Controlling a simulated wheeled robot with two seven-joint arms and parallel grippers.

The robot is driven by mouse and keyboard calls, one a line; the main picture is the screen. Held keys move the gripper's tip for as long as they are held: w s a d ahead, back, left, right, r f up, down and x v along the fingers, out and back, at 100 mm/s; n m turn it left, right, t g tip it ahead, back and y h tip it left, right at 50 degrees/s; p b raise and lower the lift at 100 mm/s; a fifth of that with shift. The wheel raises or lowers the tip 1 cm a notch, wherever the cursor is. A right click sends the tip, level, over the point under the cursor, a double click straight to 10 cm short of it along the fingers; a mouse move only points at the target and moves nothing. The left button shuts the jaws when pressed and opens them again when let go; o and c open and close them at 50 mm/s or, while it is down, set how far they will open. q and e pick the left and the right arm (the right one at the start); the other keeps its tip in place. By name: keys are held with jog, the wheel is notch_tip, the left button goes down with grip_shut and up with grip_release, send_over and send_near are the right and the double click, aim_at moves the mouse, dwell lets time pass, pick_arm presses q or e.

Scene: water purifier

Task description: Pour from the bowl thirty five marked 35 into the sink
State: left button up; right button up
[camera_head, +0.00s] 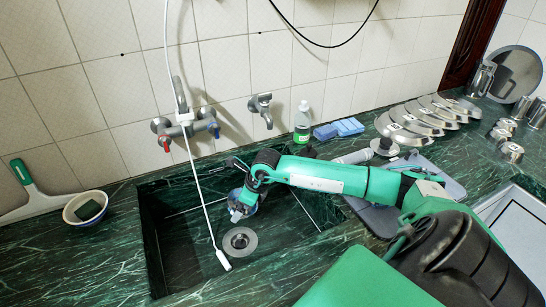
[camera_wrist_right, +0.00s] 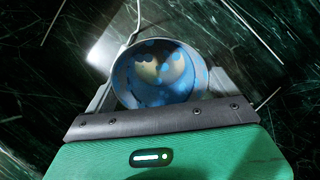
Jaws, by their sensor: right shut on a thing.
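My right gripper (camera_head: 250,198) reaches in from the right over the dark green marble sink (camera_head: 180,262). In the right wrist view its two fingers (camera_wrist_right: 162,88) are shut on a round bowl (camera_wrist_right: 122,80), one on each side. The bowl's inside looks blue with two pale patches; whether that is liquid or pattern I cannot tell. In the head view only a small bluish part of the bowl (camera_head: 238,203) shows beside the gripper, so its tilt is unclear. No 35 mark is readable. My left gripper is out of view.
A white shower hose (camera_head: 197,185) hangs into the sink near the drain (camera_head: 240,241). Taps (camera_head: 187,127) are on the wall behind. A white bowl with a dark sponge (camera_head: 84,210) stands left. A green bottle (camera_head: 303,122) and several metal lids (camera_head: 400,130) stand right.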

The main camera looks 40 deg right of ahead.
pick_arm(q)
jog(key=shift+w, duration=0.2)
pick_arm(e)
jog(key=shift+s+d, duration=0.1)
jog(key=shift+s, duration=0.05)
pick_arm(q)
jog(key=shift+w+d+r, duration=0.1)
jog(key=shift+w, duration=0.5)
pick_arm(e)
jog(key=shift+s+d+r+t+y, duration=0.2)
jog(key=shift+s+t+y, duration=0.1)
jog(key=shift+s+t, duration=0.1)
pick_arm(q)
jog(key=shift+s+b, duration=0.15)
jog(key=shift+b, duration=0.15)
pick_arm(e)
jog(key=shift+s+d+r+t, duration=0.15)
jog(key=shift+t, duration=0.15)
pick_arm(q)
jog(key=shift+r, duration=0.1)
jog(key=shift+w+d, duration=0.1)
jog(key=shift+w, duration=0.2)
pick_arm(e)
jog(key=shift+s+d+y, duration=0.15)
jog(key=shift+s+y, duration=0.05)
jog(key=shift+y, duration=0.1)
